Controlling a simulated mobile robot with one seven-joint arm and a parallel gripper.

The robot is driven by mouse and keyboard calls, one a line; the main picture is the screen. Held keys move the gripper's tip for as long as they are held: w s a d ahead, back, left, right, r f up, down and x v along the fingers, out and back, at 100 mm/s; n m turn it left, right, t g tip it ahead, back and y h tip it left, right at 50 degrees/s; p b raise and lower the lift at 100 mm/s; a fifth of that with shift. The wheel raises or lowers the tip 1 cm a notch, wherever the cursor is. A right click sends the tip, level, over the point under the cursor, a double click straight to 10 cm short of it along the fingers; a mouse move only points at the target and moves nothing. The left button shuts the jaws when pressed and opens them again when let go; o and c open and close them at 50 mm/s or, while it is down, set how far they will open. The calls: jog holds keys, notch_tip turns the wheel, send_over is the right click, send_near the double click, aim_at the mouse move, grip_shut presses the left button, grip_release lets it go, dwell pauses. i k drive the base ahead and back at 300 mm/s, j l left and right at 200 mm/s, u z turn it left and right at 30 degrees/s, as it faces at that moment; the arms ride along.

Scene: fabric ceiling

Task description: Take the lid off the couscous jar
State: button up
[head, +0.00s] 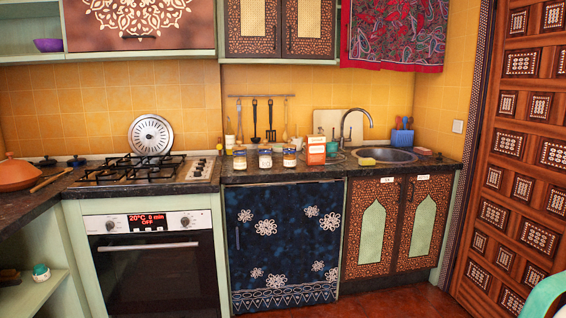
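Three small jars stand in a row on the dark counter (340,170), between the hob and the sink. They are a left jar (240,160), a middle jar (265,160) and a right jar (289,160). All three appear to have lids on. Their labels are too small to read, so I cannot tell which is the couscous jar. My gripper is not in view.
An orange-and-white container (316,151) stands right of the jars, near the sink (386,156) and its tap (353,126). A gas hob (134,170) is on the left above the oven (155,268). Utensils (262,120) hang behind. Red floor (400,300) shows in front.

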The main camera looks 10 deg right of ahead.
aim_at(239, 147)
jog(key=i+l, duration=0.25)
jog(key=i, duration=0.15)
jog(key=i+l, duration=0.3)
jog(key=i, duration=0.15)
jog(key=i+l, duration=0.25)
jog(key=i, duration=0.15)
jog(key=j, duration=0.7)
